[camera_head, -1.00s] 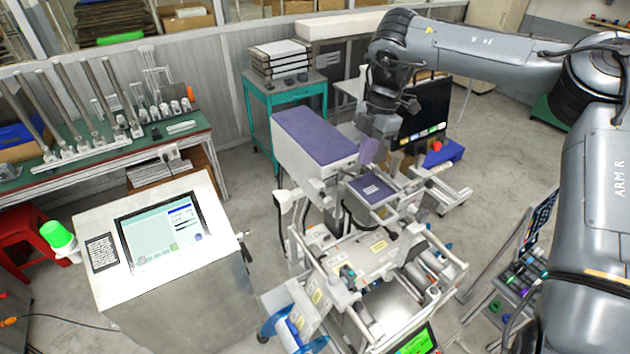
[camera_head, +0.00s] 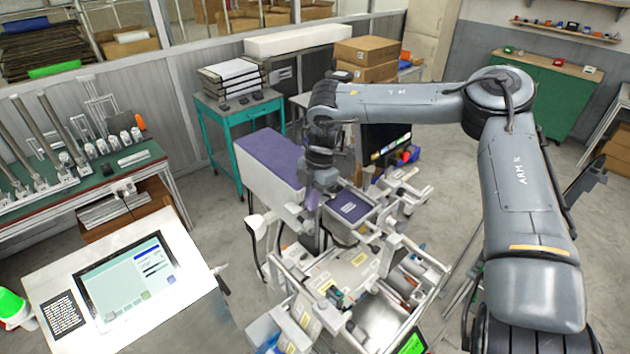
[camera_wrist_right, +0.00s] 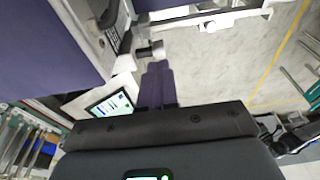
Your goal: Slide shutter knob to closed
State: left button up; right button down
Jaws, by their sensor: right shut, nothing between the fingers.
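The machine with a long purple-topped housing (camera_head: 262,155) stands in the middle of the head view. My right gripper (camera_head: 310,205) points down by the housing's near end, left of a purple tray (camera_head: 350,206). In the right wrist view its two purple fingers (camera_wrist_right: 157,68) are shut together and empty. My left gripper is out of view.
A console with a screen (camera_head: 125,282) stands at the left. The machine's frame and rollers (camera_head: 385,315) extend toward me, crowded with rails. A teal table (camera_head: 235,115) stands behind. Grey floor (camera_head: 450,205) is open to the right of the machine.

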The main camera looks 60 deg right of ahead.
aim_at(311, 223)
jog(key=f, duration=0.3)
jog(key=shift+w+a+f+p, duration=0.1)
jog(key=shift+w+a+p, duration=0.05)
jog(key=shift+a+p, duration=0.2)
jog(key=shift+f, duration=0.45)
notch_tip(311, 223, down, 4)
jog(key=b, duration=0.3)
jog(key=shift+f+b, duration=0.1)
jog(key=shift+b, duration=0.3)
jog(key=shift+d, duration=0.1)
